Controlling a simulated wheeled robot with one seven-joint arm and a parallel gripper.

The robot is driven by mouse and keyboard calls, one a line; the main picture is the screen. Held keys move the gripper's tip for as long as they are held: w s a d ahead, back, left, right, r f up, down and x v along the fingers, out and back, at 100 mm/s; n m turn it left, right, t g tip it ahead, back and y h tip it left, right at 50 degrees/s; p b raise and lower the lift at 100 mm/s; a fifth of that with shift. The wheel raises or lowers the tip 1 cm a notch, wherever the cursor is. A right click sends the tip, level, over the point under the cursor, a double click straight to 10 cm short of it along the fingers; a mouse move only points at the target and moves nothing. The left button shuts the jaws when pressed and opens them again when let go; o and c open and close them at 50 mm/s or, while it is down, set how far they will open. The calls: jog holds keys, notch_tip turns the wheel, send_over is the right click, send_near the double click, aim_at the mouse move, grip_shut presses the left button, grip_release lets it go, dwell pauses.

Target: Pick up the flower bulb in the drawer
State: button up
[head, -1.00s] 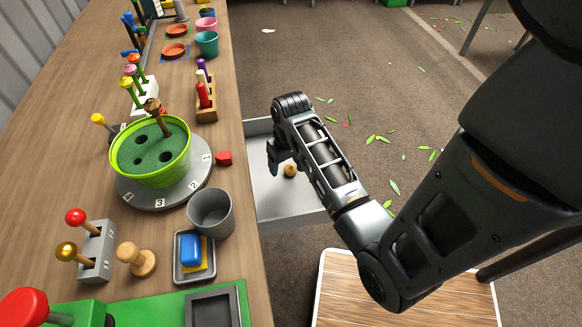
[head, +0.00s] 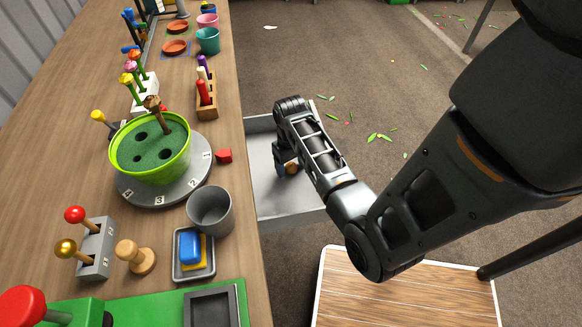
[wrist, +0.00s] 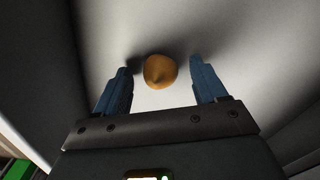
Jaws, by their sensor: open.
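The flower bulb (wrist: 160,71) is a small round orange-brown thing on the pale floor of the open drawer (head: 278,203). In the wrist view it sits between and slightly beyond the tips of my gripper (wrist: 160,75), whose two blue fingers are open and apart from it, one on each side. In the head view my gripper (head: 287,168) is down inside the drawer. The bulb (head: 291,168) is partly hidden there by my gripper and arm.
The drawer juts from the right side of the wooden table (head: 130,210). On the table near that edge are a grey cup (head: 210,211), a green pot (head: 150,150) on a numbered turntable and a red block (head: 224,155). A wooden-topped stand (head: 400,295) is below right.

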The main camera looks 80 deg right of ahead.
jog(key=c, duration=1.1)
